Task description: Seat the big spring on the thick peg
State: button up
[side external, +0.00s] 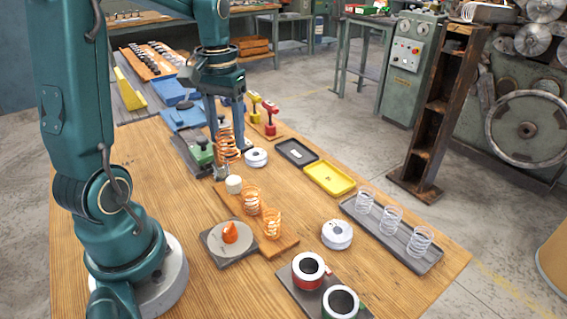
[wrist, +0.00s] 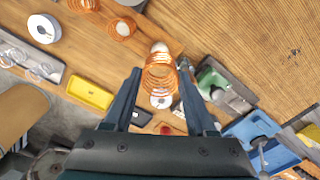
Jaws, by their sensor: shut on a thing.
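My gripper (side external: 227,128) points down and is shut on a big copper-coloured spring (side external: 227,148), which hangs upright between the fingers. In the wrist view the spring (wrist: 160,78) sits between the two fingertips (wrist: 160,69). I cannot tell for certain whether this is the thick peg. The spring's lower end appears clear of the cylinder.
Two copper springs (side external: 250,198) (side external: 272,224) stand on the wooden strip (side external: 283,243). A green-topped fixture (side external: 200,152) and a white spool (side external: 256,157) are close to the held spring. Yellow (side external: 330,178) and black (side external: 297,152) trays lie right. Bare tabletop lies front left.

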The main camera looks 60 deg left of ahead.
send_over(233, 179)
jog(key=shift+f, duration=2.3)
jog(key=shift+f, duration=1.9)
dwell(0.9)
jog(key=o, duration=1.2)
jog(key=shift+r, duration=0.15)
jog(key=shift+r, duration=5.5)
